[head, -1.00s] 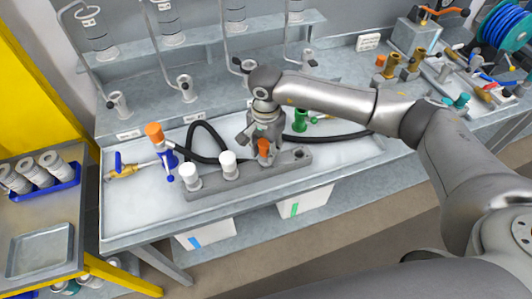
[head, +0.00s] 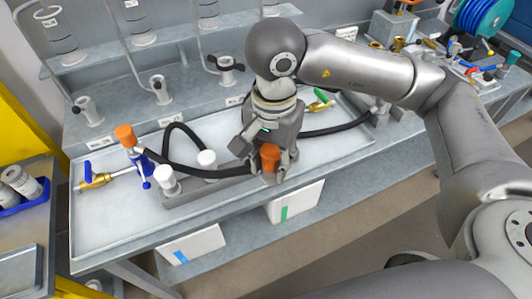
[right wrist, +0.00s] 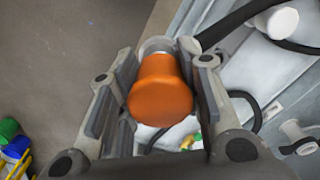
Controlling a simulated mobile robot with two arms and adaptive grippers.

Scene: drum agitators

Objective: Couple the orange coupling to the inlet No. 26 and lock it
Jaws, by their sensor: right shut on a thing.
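The orange coupling (head: 269,157) is between the fingers of my right gripper (head: 266,168), which is shut on it. In the right wrist view the orange coupling (right wrist: 160,92) fills the space between the finger pads of the right gripper (right wrist: 164,70). A grey part shows beyond the orange, with a black hose beside it. Grey inlets (head: 88,112) stand in a row along the raised back ledge, with small labels in front of them. Their numbers are too small to read, so I cannot tell which is No. 26. My left gripper is out of view.
Two white-topped couplings (head: 166,180) stand in the grey rack (head: 203,194). Black hoses (head: 195,166) cross the tray. A blue-and-orange fitting (head: 137,160) and a brass valve (head: 95,181) are at left. White bins (head: 295,201) sit below the bench.

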